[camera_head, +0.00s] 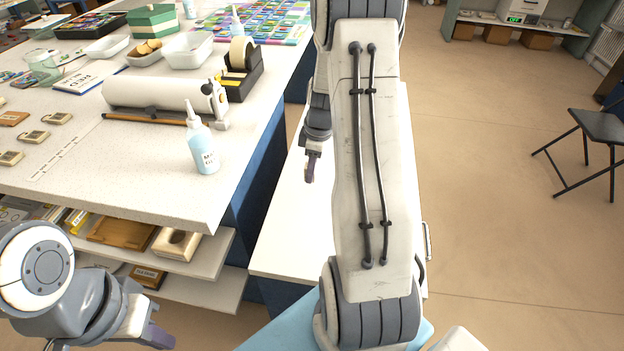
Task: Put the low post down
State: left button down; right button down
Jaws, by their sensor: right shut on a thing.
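My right gripper (313,166) points down over the white low surface beside the big worktable, partly hidden by my own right arm. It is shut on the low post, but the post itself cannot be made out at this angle. My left gripper (157,337) is at the bottom left, in front of the worktable's lower shelves. Its purple fingers are seen side-on, so its opening cannot be told, and no object shows in it.
A white low surface (290,235) lies under my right gripper, bare where visible. The speckled worktable (130,185) holds a glue bottle (202,146), a paper roll (160,93), a tape dispenser (238,75) and small kiln posts (33,137). A folding chair (600,126) stands right.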

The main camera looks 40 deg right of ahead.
jog(key=shift+f, duration=2)
jog(key=shift+f+b, duration=0.2)
jog(key=shift+b, duration=0.1)
jog(key=c, duration=0.5)
grip_release()
jog(key=shift+r, duration=0.1)
jog(key=shift+r, duration=0.15)
jog(key=r, duration=0.4)
jog(key=r+p, duration=0.1)
jog(key=r, duration=0.3)
jog(key=s+r, duration=0.1)
jog(key=r, duration=0.3)
jog(key=shift+d+p, duration=0.35)
jog(key=shift+d, duration=0.05)
jog(key=shift+f, duration=0.1)
